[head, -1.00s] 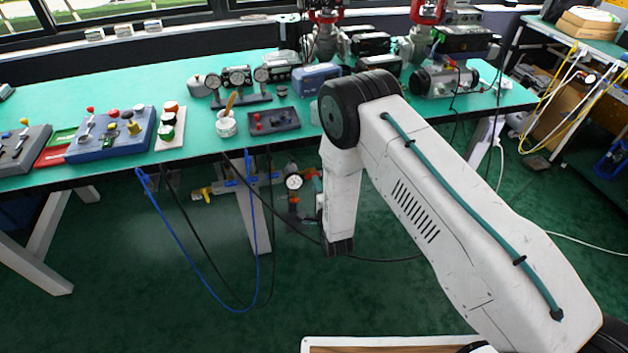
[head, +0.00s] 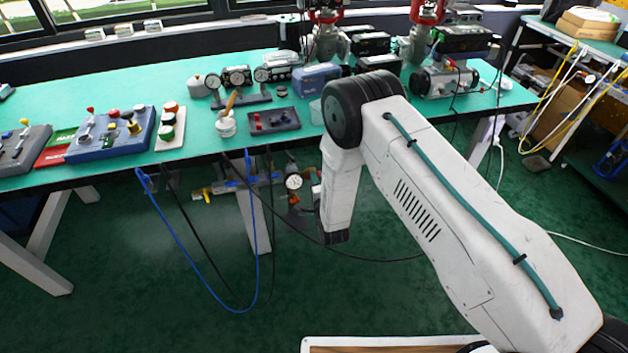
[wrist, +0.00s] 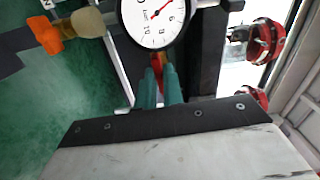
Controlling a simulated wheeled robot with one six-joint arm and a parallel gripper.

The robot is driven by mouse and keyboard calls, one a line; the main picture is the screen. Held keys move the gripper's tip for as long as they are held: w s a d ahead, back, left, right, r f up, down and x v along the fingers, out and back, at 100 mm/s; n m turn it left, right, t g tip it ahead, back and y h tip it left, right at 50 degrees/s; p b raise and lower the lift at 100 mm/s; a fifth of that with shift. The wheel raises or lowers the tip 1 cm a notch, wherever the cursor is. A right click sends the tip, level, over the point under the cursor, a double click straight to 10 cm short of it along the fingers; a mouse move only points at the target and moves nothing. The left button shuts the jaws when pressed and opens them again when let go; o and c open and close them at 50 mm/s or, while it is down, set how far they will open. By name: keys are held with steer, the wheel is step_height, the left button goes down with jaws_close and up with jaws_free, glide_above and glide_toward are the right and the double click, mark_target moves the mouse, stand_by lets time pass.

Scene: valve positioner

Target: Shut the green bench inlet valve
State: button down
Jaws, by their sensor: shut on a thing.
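In the wrist view, my gripper (wrist: 159,78) has its two teal fingers close together on a narrow red-orange piece (wrist: 157,62), which looks like a valve handle, just below a round white gauge (wrist: 154,14). Most of that piece is hidden by the fingers. The gauge also shows in the head view (head: 293,182), on the pipework (head: 265,180) under the green bench (head: 115,87). My arm hides the gripper's fingers in the head view. I cannot tell the valve's angle.
An orange handle (wrist: 46,35) on a tan fitting is at the wrist view's upper left. Red handwheels (wrist: 265,40) are at its right. In the head view, blue hose (head: 205,275) and dark cables hang below the bench. Green floor is open in front.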

steer(key=shift+n, duration=0.4)
steer(key=c, duration=1.5)
jaws_free()
steer(key=v, duration=0.8)
steer(key=shift+w, duration=0.1)
